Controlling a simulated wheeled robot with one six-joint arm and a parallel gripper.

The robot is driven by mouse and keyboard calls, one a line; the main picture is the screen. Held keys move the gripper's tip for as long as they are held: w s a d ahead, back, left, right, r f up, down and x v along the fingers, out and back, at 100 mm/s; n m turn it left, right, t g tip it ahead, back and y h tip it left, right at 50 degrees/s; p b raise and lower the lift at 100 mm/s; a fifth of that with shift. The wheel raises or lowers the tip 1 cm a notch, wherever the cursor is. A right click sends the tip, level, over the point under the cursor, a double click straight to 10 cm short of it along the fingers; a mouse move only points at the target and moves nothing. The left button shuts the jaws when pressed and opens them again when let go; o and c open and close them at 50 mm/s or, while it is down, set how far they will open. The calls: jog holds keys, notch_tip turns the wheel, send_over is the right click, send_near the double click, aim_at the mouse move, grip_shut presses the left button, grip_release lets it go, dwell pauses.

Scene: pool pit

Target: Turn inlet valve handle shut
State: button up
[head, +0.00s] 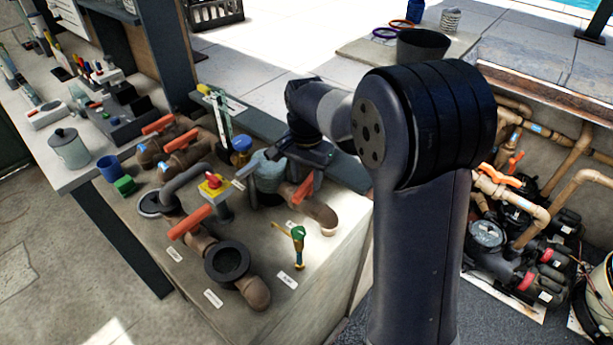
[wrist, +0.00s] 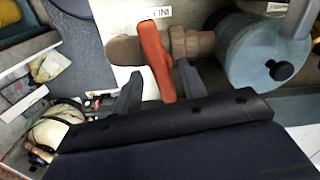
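The inlet valve handle is an orange-red lever (wrist: 153,60) on a tan pipe valve (wrist: 124,49). In the wrist view it stands upright in the picture, crossing the pipe, beside a partly cut-off label (wrist: 158,13) that seems to read "INLET". My gripper (wrist: 159,70) is open, with one dark finger on each side of the lever's lower end. Gaps seem to show on both sides, but contact is hard to judge. In the head view the lever (head: 303,190) shows just below my gripper (head: 300,165), whose fingertips are partly hidden there.
A blue-grey strainer pot (wrist: 262,50) stands right beside the valve. Other orange-handled valves (head: 190,221) and a red-yellow switch (head: 213,185) share the bench. A green-and-yellow tool (head: 298,240) stands near its front edge. Pumps and pipes (head: 505,245) fill the pit at right.

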jog(key=shift+f, duration=0.55)
grip_shut()
